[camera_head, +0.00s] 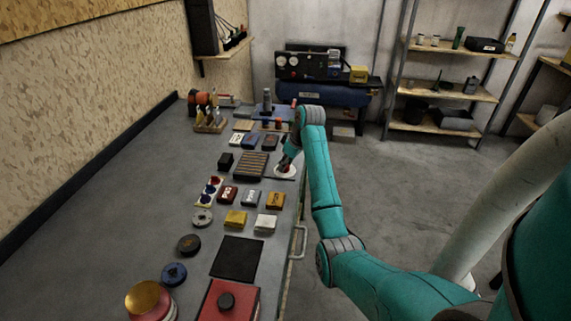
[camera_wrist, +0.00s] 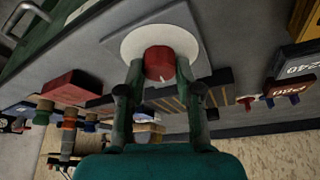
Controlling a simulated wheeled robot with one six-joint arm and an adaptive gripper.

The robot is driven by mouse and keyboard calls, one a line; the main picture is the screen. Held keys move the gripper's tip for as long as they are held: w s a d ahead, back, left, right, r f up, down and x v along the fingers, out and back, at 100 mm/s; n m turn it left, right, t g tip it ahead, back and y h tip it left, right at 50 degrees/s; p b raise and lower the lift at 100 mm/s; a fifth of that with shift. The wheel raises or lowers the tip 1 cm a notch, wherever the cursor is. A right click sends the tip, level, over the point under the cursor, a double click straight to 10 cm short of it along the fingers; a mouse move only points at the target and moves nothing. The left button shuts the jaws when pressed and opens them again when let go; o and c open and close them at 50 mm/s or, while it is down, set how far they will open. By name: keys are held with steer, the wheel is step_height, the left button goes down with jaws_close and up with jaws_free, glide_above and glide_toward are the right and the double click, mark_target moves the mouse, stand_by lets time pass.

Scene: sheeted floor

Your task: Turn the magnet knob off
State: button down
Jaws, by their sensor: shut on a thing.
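The magnet knob (camera_wrist: 159,62) is a red round knob with a short pale line on its face. It stands in the middle of a white disc (camera_wrist: 133,42) on a grey square plate (camera_wrist: 185,15). In the head view the white disc (camera_head: 285,173) lies near the bench's right edge, and the knob is mostly hidden by my gripper (camera_head: 287,163). In the wrist view my gripper (camera_wrist: 160,78) has one finger on each side of the knob and is shut on it. The lower side of the knob is partly covered by the fingers.
A slatted block (camera_head: 251,165) stands just left of the disc. Several small boxes, such as an orange one (camera_head: 275,200), lie in front of it. A bench handle (camera_head: 299,242) sticks out at the right edge.

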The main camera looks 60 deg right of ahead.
steer(key=shift+n+y, duration=0.4)
steer(key=shift+n, duration=0.8)
steer(key=c, duration=0.8)
jaws_free()
steer(key=shift+o, duration=0.2)
